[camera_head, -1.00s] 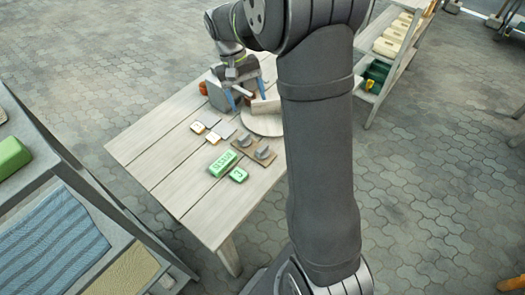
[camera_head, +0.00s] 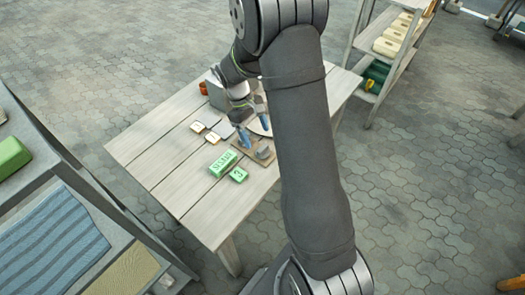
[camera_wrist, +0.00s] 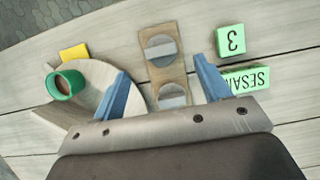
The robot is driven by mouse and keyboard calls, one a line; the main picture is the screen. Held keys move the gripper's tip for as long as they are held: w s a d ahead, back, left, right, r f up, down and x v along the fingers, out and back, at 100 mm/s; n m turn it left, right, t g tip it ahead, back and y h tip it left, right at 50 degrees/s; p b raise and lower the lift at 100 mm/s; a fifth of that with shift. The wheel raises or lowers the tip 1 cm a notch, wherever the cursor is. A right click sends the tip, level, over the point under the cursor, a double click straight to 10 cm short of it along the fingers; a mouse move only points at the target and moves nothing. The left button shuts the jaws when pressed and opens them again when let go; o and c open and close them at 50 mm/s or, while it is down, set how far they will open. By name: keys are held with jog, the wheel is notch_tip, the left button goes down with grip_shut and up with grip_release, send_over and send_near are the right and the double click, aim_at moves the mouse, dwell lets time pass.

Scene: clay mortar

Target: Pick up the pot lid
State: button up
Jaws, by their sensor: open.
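Two grey round pieces with a raised bar across the top sit on a tan board (camera_wrist: 159,71); they look like lids, but I cannot tell which is the pot lid. In the wrist view, one piece (camera_wrist: 160,50) lies just beyond my fingertips and the other (camera_wrist: 172,95) lies between my fingers, partly hidden by the gripper body. My gripper (camera_wrist: 161,68) is open and empty, its blue fingers on either side of the board. In the head view, my gripper (camera_head: 254,128) is over the board, and one grey piece (camera_head: 263,153) shows beside it.
Green blocks marked SESAME (camera_wrist: 245,80) and 3 (camera_wrist: 230,39) lie close to my right finger. A round wooden board (camera_wrist: 98,78), a green-rimmed cup (camera_wrist: 64,84) and a yellow block (camera_wrist: 74,53) are left. The table front (camera_head: 205,215) is clear.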

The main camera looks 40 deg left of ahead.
aim_at(262, 148)
jog(key=shift+x, duration=3.5)
jog(key=shift+d, duration=0.15)
jog(key=c, duration=1.1)
